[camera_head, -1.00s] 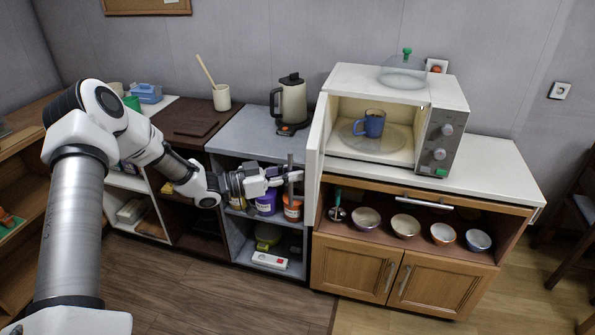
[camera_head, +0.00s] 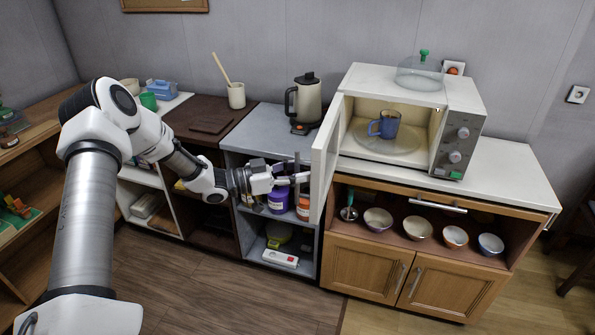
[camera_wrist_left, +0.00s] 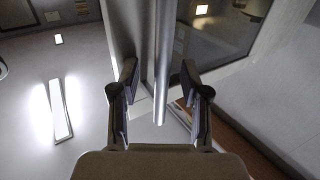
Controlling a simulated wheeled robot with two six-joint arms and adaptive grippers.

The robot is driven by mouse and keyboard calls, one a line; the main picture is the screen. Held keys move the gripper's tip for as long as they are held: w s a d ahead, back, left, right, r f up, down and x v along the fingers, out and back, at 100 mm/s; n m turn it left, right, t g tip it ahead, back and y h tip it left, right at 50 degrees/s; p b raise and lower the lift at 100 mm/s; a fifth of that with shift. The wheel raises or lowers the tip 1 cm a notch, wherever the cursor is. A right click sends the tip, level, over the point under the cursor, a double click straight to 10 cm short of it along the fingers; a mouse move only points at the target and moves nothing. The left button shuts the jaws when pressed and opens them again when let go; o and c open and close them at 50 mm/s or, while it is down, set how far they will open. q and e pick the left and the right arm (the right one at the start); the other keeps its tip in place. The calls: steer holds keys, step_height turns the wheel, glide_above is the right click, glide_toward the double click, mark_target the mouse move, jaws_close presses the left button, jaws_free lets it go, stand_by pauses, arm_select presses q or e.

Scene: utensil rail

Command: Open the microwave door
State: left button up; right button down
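The white microwave (camera_head: 463,100) stands on the white counter at the right in the head view. Its door (camera_head: 326,152) stands wide open, swung out to the left and toward me, and the lit cavity shows. A blue mug (camera_head: 385,124) sits inside on the turntable. My left gripper (camera_head: 302,178) is at the outer side of the door, by the upright handle bar. In the left wrist view the grey handle (camera_wrist_left: 163,55) runs between the two fingers (camera_wrist_left: 158,88), with a gap showing on each side. The fingers look open around it. My right gripper is not in view.
A kettle (camera_head: 306,103) stands on the grey counter left of the microwave. A glass dome (camera_head: 420,74) sits on top of it. Several bowls (camera_head: 418,227) stand on the shelf below. Jars (camera_head: 278,199) stand in the grey shelf behind my left gripper. The floor in front is clear.

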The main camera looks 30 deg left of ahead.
arm_select(q)
steer(key=v, duration=0.7)
steer(key=shift+s, duration=0.2)
steer(key=shift+a, duration=0.2)
